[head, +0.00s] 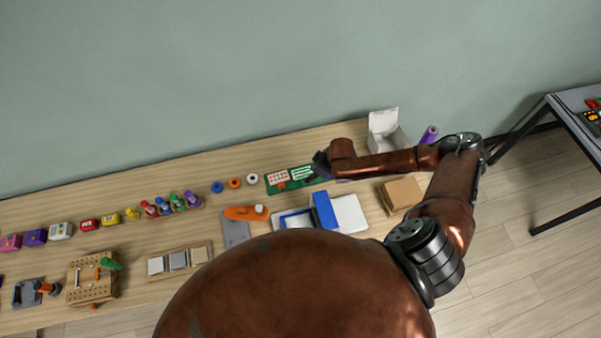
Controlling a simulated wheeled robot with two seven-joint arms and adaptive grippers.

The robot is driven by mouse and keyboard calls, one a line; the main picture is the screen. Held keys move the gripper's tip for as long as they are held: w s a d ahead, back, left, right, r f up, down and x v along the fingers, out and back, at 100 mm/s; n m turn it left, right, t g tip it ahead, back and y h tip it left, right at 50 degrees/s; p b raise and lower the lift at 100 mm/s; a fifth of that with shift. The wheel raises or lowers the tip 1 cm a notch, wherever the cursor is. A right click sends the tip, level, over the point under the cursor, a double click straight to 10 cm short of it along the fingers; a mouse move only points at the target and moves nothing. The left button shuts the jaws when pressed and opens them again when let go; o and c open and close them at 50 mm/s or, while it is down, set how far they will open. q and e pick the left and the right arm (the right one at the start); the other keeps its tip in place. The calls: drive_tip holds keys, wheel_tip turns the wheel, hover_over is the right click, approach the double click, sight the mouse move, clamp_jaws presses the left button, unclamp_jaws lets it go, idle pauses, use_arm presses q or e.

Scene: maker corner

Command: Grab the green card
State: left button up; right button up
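A flat green card or board (284,187) with pale and red markings lies near the back of the wooden table, right of its middle. My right arm reaches in from the right, and its dark gripper (321,165) is at the right end of the green piece, covering part of it. The fingers are too small and dark to tell whether they are open or shut, or whether they touch it. My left gripper is not in view.
A blue and white device (347,213) and an orange tool (247,213) lie in front of the green piece. Small rings (235,183) lie to its left. An open white box (384,133), a purple roll (429,134) and a cardboard box (402,194) stand to the right.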

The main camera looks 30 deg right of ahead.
sight(303, 174)
drive_tip(key=x, duration=0.2)
drive_tip(key=shift+w+d+f, duration=0.1)
drive_tip(key=shift+w+f, duration=0.15)
drive_tip(key=shift+f, duration=0.4)
drive_tip(key=x, duration=0.3)
drive_tip(key=shift+f+p, duration=0.35)
drive_tip(key=shift+p, duration=0.05)
drive_tip(key=shift+f, duration=0.4)
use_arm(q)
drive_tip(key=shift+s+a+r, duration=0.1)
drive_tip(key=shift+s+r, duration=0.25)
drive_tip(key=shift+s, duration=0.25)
use_arm(e)
clamp_jaws()
